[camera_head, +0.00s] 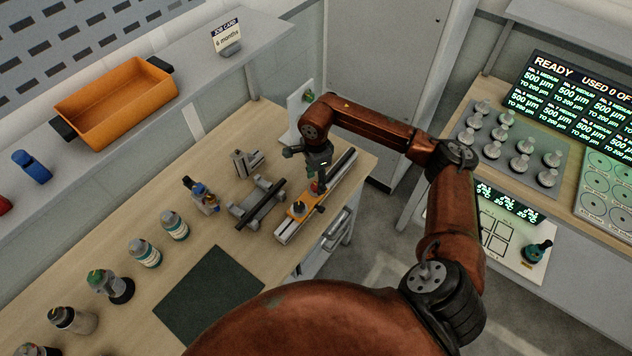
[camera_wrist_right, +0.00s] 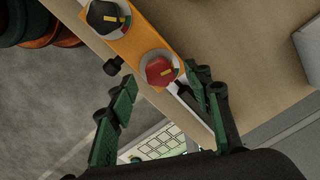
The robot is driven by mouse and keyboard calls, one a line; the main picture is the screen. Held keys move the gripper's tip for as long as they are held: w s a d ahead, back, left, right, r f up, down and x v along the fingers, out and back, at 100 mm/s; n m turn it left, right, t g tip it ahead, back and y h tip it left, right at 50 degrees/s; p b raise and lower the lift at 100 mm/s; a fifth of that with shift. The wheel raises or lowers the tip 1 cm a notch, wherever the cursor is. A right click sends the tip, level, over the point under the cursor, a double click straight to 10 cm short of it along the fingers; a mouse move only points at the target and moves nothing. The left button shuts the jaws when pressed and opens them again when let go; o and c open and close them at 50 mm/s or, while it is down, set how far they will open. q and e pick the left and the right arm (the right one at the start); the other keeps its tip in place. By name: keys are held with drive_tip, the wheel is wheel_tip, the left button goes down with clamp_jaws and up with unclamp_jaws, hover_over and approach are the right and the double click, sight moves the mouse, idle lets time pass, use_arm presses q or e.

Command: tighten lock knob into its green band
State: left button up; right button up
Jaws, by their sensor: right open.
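An orange carriage (camera_head: 299,211) sits on a metal rail (camera_head: 290,229) at the bench edge; the carriage also shows in the right wrist view (camera_wrist_right: 140,38). It carries a red faceted knob (camera_wrist_right: 159,70) on a pale disc and a dark knob (camera_wrist_right: 106,16) with a coloured dial. I cannot tell which is the lock knob; a green mark shows beside the dark one. My right gripper (camera_head: 318,172) is above the rail, by the red knob. In the right wrist view its green fingers (camera_wrist_right: 166,80) are open, one on either side of the red knob, with no contact visible. My left gripper is out of view.
A dark clamp-like stand (camera_head: 258,203) and a small metal block (camera_head: 247,163) stand left of the rail. White-labelled bottles (camera_head: 174,226) line the bench near a dark green mat (camera_head: 222,294). A white upright panel (camera_head: 300,108) stands behind my gripper. The floor is open right of the bench.

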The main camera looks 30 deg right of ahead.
drive_tip(key=shift+f, duration=0.8)
drive_tip(key=shift+c, duration=0.5)
drive_tip(key=c, duration=1)
drive_tip(key=shift+m+b, duration=0.55)
drive_tip(key=shift+m, duration=0.65)
drive_tip(key=shift+c, duration=0.2)
drive_tip(key=shift+m, duration=1.4)
drive_tip(key=o, duration=1.1)
drive_tip(key=shift+o, duration=0.2)
